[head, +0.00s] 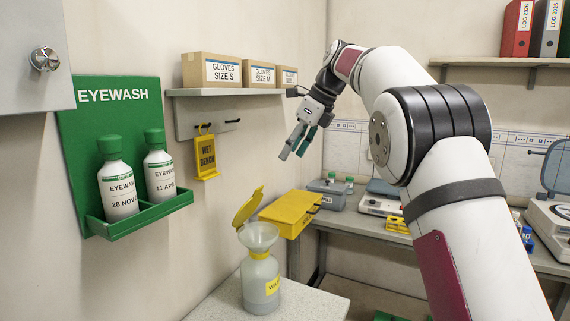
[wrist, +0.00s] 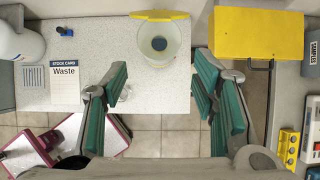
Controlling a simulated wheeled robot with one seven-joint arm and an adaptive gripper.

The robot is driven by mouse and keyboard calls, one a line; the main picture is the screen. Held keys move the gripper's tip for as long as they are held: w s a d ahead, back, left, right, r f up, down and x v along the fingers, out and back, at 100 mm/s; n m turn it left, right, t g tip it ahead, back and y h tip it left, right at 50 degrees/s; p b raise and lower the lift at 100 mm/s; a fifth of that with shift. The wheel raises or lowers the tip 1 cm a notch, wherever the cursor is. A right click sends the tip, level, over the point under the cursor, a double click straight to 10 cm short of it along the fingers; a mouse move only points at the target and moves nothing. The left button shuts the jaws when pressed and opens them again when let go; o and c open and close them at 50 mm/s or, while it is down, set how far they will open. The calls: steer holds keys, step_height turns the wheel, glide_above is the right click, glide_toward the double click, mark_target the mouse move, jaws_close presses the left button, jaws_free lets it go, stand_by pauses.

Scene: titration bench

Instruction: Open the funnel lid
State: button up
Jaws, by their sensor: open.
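The yellow funnel lid (head: 248,207) stands raised and tilted up at the back of the funnel (head: 259,236). The pale funnel sits in the neck of a grey waste bottle (head: 261,280) with a yellow label. In the wrist view the lid (wrist: 160,15) is a thin yellow strip behind the funnel's open mouth (wrist: 176,46), which shows uncovered. My gripper (head: 293,146) is open and empty, high in the air, well apart from the lid. In the wrist view the gripper's green-padded fingers (wrist: 162,73) point toward the funnel, one to each side of it.
A yellow case (head: 290,211) lies right of the funnel. A stock card (wrist: 65,54) lies on the speckled bench top (wrist: 105,40). A wall shelf (head: 225,92) holds glove boxes, with a yellow sign (head: 205,155) below. Eyewash bottles (head: 119,190) are at the left.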

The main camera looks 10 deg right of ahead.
steer(key=shift+s+d+r, duration=0.2)
steer(key=shift+d+r, duration=0.1)
steer(key=shift+r, duration=0.3)
